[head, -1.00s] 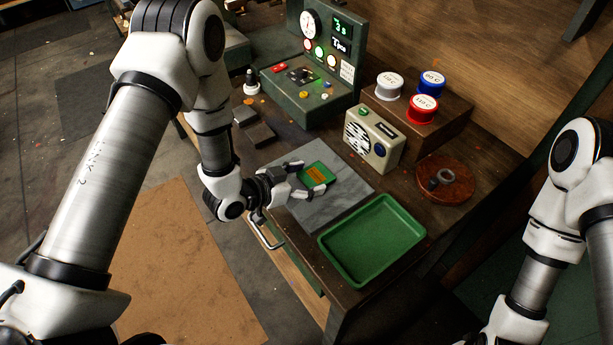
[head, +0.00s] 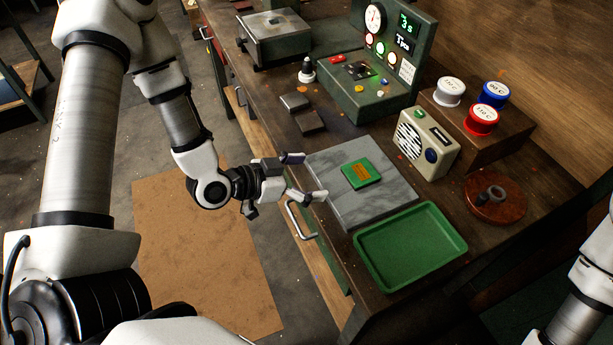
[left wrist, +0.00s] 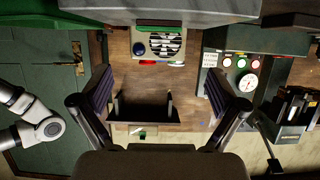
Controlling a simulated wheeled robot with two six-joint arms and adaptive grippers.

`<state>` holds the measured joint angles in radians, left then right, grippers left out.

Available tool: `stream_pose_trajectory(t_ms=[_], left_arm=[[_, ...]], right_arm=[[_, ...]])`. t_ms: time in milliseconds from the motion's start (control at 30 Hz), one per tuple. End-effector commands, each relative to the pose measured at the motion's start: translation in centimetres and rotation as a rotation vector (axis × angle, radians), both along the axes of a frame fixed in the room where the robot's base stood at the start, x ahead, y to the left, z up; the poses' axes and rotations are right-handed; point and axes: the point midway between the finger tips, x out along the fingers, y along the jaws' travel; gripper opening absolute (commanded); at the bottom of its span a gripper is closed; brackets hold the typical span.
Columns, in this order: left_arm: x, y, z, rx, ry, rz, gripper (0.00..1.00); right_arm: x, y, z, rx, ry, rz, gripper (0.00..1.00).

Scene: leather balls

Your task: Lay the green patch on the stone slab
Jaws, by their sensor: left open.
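The green patch (head: 361,173), with an orange panel on it, lies flat on the grey stone slab (head: 392,196), near its middle. My left gripper (head: 305,176) is open and empty beside the slab's left edge, apart from the patch. In the left wrist view the two fingers of the left gripper (left wrist: 158,95) stand wide apart with nothing between them. The slab (left wrist: 220,12) crosses the top of that view, with a thin green edge along it that looks like the patch. My right gripper is out of view; only part of that arm shows at the right.
A green tray (head: 410,247) sits at the slab's near right side. Behind the slab are a cream radio (head: 427,142), several spools on a wooden block and a green control box (head: 385,88). Two dark blocks lie left of it. A drawer handle (head: 301,220) juts from the front.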

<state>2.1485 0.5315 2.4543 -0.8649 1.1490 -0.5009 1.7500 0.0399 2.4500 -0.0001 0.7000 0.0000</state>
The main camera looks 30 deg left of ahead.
Motion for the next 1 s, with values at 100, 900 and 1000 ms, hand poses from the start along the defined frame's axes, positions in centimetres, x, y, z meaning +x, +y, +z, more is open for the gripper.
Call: stream_pose_trajectory(t_ms=[100,900,1000], left_arm=[[-0.6,0.4,0.4,-0.002,-0.001,-0.001,0.97],[-20.4,4.4,-21.1,0.364,1.153,0.615,0.97],[-20.3,4.4,-21.1,0.364,1.15,0.613,0.97]], right_arm=[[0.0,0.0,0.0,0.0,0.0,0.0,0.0],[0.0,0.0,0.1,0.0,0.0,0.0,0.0],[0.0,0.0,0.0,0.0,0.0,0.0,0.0]])
